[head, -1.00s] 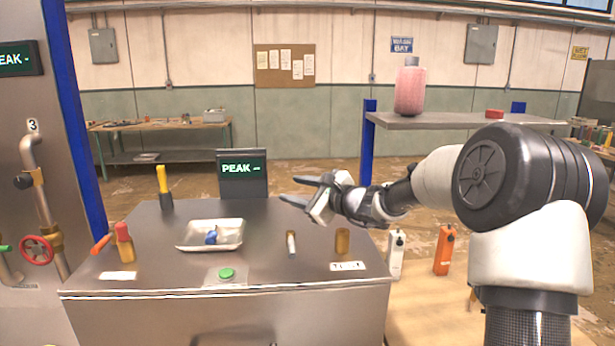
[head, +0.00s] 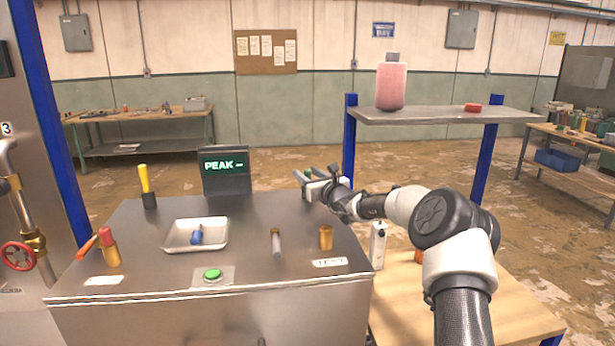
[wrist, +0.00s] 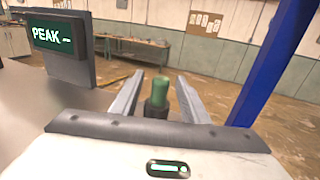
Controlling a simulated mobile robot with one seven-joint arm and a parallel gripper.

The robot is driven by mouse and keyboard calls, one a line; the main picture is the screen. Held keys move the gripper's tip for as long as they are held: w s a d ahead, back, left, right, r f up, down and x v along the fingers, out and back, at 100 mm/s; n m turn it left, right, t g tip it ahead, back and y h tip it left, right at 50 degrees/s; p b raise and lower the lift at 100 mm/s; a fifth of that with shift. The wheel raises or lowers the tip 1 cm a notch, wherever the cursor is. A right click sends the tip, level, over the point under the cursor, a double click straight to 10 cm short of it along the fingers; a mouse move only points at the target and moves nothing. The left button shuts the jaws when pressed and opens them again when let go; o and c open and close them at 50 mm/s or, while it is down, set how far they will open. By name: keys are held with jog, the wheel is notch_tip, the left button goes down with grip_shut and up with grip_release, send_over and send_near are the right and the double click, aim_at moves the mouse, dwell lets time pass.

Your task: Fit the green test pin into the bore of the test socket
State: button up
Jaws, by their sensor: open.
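The green test pin (wrist: 161,90) stands upright in a dark base between my fingers in the wrist view, with a gap visible on each side. A bit of its green shows at my gripper (head: 304,176) in the head view, mostly hidden. My gripper is open around the pin, over the console's far right corner, and also shows in the wrist view (wrist: 158,98). A brass cylinder (head: 326,238), seemingly the test socket, stands at the console's front right behind a white label. I cannot make out its bore.
The console top (head: 255,212) carries a white tray (head: 178,244) with a blue item, a small grey cylinder (head: 277,243), a green button (head: 212,274), a yellow-handled tool (head: 146,185) and a PEAK display (head: 225,171). A blue post (head: 349,150) rises behind my gripper.

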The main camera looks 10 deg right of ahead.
jog(key=shift+w, duration=0.1)
jog(key=shift+c, duration=0.3)
grip_shut()
jog(key=shift+r, duration=0.1)
notch_tip(320, 180, up, 10)
jog(key=shift+f, duration=0.1)
